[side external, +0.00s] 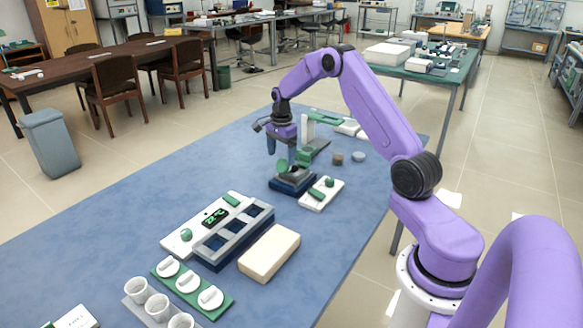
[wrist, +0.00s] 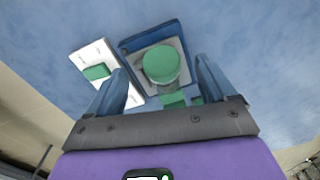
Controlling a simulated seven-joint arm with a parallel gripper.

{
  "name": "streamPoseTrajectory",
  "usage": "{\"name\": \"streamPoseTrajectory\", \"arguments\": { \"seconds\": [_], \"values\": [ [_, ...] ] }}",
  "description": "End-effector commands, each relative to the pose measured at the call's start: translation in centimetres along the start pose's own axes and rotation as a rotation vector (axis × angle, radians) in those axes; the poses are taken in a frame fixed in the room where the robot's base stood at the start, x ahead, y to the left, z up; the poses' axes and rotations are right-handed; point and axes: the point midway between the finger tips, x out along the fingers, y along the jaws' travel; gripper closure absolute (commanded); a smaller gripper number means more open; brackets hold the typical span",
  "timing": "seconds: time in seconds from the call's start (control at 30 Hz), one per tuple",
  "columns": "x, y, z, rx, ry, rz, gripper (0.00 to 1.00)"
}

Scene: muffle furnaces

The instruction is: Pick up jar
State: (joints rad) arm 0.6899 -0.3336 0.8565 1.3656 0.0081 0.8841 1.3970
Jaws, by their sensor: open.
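A green, round-topped piece (wrist: 161,64), which looks like the jar, stands on a dark blue, square-based device in the wrist view. In the side view a green part (side external: 303,158) shows over the same dark blue device (side external: 293,182), but its shape is unclear there. My gripper (side external: 286,148) is above this device, pointing down. In the wrist view my gripper (wrist: 162,82) is open, with one blue finger on each side of the green top. I see no contact, and I cannot tell the height gap.
A white control box (side external: 323,194) with green parts lies close right of the device. Toward the front are a white panel with a display (side external: 205,226), a slotted tray, a cream block (side external: 269,252), white cups (side external: 157,306) and lids on a green mat.

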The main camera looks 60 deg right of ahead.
Motion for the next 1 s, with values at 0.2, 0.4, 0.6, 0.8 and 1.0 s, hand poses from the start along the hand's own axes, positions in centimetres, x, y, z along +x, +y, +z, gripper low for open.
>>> {"name": "streamPoseTrajectory", "arguments": {
  "seconds": [0.2, 0.4, 0.6, 0.8, 1.0],
  "values": [
    [1.3, 0.0, -0.1, 0.001, 0.0, 0.0, 0.16],
    [4.1, 0.0, -0.4, 0.0, 0.0, 0.001, 0.16],
    [5.8, -0.1, -0.4, 0.0, 0.0, -0.001, 0.16],
    [5.9, -0.1, -0.4, 0.0, 0.0, -0.002, 0.16],
    [5.8, -0.1, -0.4, 0.0, 0.0, -0.002, 0.68]
  ]
}}
